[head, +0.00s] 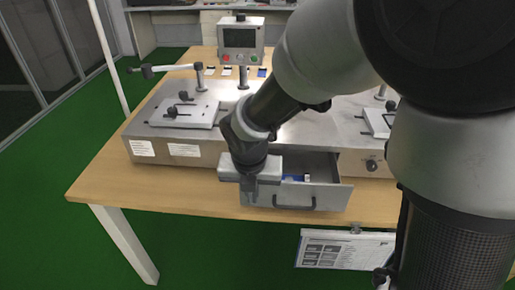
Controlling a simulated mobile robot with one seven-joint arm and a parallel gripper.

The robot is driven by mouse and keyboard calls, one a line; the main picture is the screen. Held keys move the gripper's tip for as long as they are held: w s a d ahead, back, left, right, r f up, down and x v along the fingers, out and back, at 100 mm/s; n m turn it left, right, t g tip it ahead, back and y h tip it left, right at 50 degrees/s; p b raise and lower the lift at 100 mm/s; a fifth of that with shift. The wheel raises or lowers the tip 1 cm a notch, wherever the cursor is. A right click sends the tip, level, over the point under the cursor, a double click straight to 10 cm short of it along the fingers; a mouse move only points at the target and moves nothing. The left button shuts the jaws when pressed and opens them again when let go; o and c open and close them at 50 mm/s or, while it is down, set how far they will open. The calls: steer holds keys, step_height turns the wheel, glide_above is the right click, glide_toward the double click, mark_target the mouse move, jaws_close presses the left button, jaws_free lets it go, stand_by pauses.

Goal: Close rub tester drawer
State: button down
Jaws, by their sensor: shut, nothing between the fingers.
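The rub tester (180,151) is a long grey metal machine on a wooden table. Its drawer (330,198) sticks out of the front, open toward me, with a dark bar handle on its face. A small blue and white item (296,178) lies inside the drawer. My gripper (250,196) is shut and empty, pointing down at the left end of the drawer front. It hides the drawer's left corner, and I cannot tell whether it touches the drawer. My arm hides part of the tester's right half.
The wooden table (105,178) has free room at its left end. A control panel (241,38) with buttons stands behind the tester. A sign board (343,249) hangs below the table's front edge. A black knob (372,165) sits right of the drawer.

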steer(key=w+p, duration=0.2)
steer(key=w, duration=0.2)
steer(key=w+p, duration=0.3)
steer(key=w, duration=0.1)
steer(key=w+p, duration=0.2)
steer(key=w, duration=0.3)
steer(key=shift+d+r, duration=0.1)
steer(key=shift+d, duration=0.15)
steer(key=shift+w, duration=0.3)
steer(key=shift+w, duration=0.1)
